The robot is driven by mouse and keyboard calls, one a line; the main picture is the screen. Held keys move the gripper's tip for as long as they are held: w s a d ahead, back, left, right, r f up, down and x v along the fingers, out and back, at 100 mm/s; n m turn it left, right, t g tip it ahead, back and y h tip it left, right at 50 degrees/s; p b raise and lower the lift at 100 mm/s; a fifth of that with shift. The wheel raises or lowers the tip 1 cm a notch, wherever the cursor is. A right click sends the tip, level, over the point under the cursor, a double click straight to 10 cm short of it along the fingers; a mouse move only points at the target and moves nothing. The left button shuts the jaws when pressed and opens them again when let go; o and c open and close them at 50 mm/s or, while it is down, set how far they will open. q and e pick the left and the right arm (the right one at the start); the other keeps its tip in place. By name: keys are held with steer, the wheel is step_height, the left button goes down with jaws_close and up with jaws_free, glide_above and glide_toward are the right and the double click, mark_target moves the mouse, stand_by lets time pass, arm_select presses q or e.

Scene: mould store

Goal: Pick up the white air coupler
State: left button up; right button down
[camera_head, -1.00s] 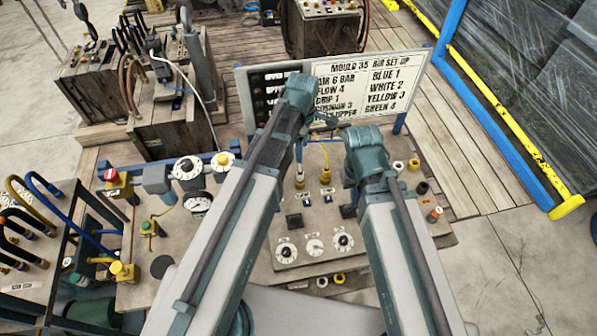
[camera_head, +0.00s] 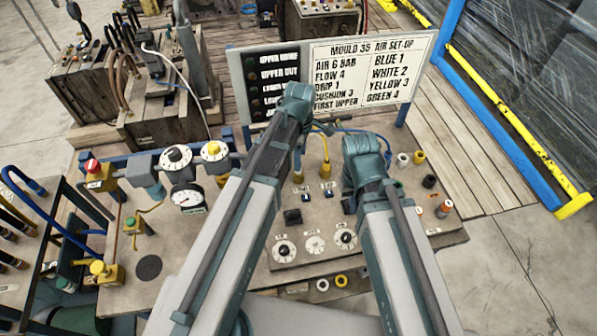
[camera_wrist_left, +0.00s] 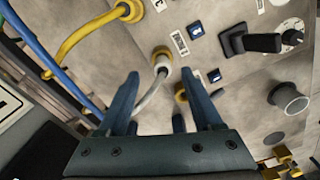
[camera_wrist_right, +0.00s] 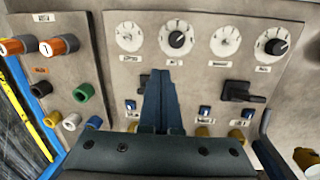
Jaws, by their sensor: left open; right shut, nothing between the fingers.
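In the left wrist view a white hose (camera_wrist_left: 150,92) runs down from a pale, round coupler end (camera_wrist_left: 162,60) seated at a brass-coloured fitting on the panel. My left gripper (camera_wrist_left: 160,74) is open, with its fingers on either side of this hose and nothing clasped. In the head view its fingertips are hidden behind the wrist. A separate white cylinder (camera_wrist_right: 72,121) stands among coloured ones in the right wrist view; it also shows in the head view (camera_head: 403,160). I cannot tell which white piece is the coupler. My right gripper (camera_wrist_right: 160,75) is shut and empty over the panel.
Yellow (camera_wrist_left: 80,35) and blue (camera_wrist_left: 38,50) hoses run close to the left gripper. A black lever switch (camera_wrist_left: 255,42) stands to their right. The sign board (camera_head: 340,75) rises behind the panel. Dials (camera_head: 316,244) line the panel's front.

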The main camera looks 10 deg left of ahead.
arm_select(q)
steer(key=shift+s+a+f+b, duration=0.15)
steer(key=shift+f+b, duration=2.45)
steer(key=shift+f, duration=0.05)
arm_select(e)
steer(key=shift+f, duration=2.65)
arm_select(q)
steer(key=shift+r, duration=0.1)
arm_select(e)
steer(key=shift+r, duration=0.1)
arm_select(q)
jaws_close()
